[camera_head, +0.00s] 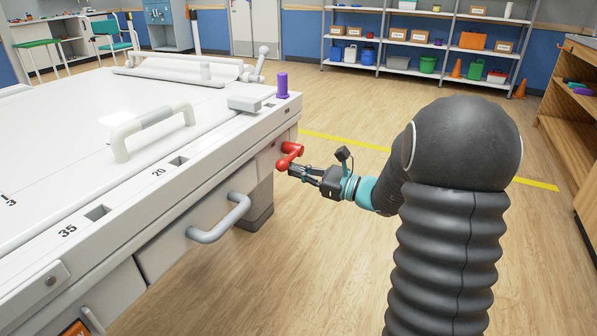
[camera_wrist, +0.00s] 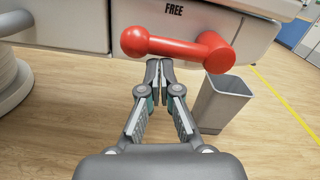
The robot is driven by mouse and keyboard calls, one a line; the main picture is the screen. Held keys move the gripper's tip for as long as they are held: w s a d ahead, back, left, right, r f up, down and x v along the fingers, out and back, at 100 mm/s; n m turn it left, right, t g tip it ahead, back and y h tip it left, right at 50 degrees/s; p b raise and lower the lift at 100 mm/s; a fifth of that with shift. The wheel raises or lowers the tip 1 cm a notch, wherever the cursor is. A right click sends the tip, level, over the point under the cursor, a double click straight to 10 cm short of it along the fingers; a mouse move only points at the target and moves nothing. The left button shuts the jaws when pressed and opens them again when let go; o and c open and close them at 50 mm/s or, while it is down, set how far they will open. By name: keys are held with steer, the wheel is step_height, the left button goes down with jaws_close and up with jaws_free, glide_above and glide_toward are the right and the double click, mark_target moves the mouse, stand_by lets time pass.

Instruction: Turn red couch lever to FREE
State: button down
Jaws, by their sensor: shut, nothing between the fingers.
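The word FREE (camera_wrist: 174,10) is printed on the panel just above the lever's middle. My gripper (camera_head: 292,170) is just below the lever. In the wrist view its fingertips (camera_wrist: 159,68) are together and empty, close under the bar; I cannot tell whether they touch it.
A grey bin (camera_wrist: 222,103) stands on the floor right of my fingers. A grey handle (camera_head: 220,220) juts from the couch side, and a purple peg (camera_head: 282,85) stands on top. Shelves (camera_head: 420,40) line the back wall. The floor to the right is open.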

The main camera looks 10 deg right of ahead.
steer(key=s+d+f+b, duration=0.3)
steer(key=s+d+f, duration=0.1)
steer(key=s+d, duration=0.3)
steer(key=shift+d+f, duration=0.2)
steer(key=shift+d, duration=0.35)
